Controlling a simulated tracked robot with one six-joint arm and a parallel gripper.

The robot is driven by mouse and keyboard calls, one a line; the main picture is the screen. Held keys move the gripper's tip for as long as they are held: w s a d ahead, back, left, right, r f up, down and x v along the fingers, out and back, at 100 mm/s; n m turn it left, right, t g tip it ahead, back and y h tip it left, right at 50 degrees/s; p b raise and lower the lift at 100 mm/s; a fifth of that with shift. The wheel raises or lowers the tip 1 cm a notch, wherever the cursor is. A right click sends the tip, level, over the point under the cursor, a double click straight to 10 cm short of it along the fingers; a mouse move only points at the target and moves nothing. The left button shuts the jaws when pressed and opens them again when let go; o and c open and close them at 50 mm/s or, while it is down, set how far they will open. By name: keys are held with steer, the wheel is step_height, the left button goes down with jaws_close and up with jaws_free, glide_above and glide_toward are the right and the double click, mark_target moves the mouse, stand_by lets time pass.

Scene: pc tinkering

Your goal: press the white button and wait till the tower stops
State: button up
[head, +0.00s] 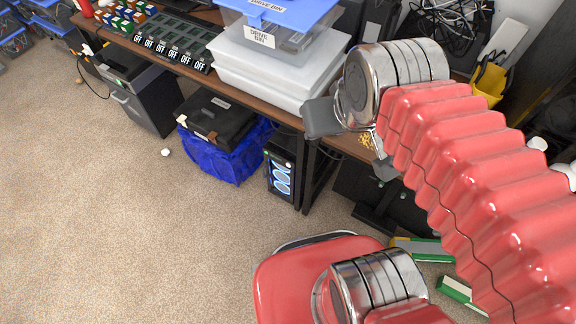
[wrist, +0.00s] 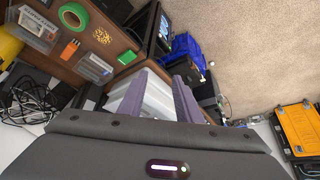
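The black tower (head: 281,174) stands on the carpet under the desk, with lit pale-blue rings on its front. Small pale spots show near its top, but I cannot tell which is the white button. In the wrist view the tower (wrist: 163,29) is at the top centre, beyond the desk edge, partly lit blue. My gripper (wrist: 160,77) is open and empty, its two grey-purple fingers apart. In the head view its grey finger (head: 322,118) shows above the desk's front edge, above and right of the tower. The rest of the gripper is largely hidden by my arm.
The brown desk (head: 190,68) holds white and blue drive bins (head: 265,82) and a row of OFF-labelled switches (head: 172,43). A blue bag with a black case (head: 208,117) stands left of the tower. Open carpet (head: 120,220) lies in front.

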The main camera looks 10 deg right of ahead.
steer(key=shift+c, duration=0.3)
jaws_close()
stand_by(1.4)
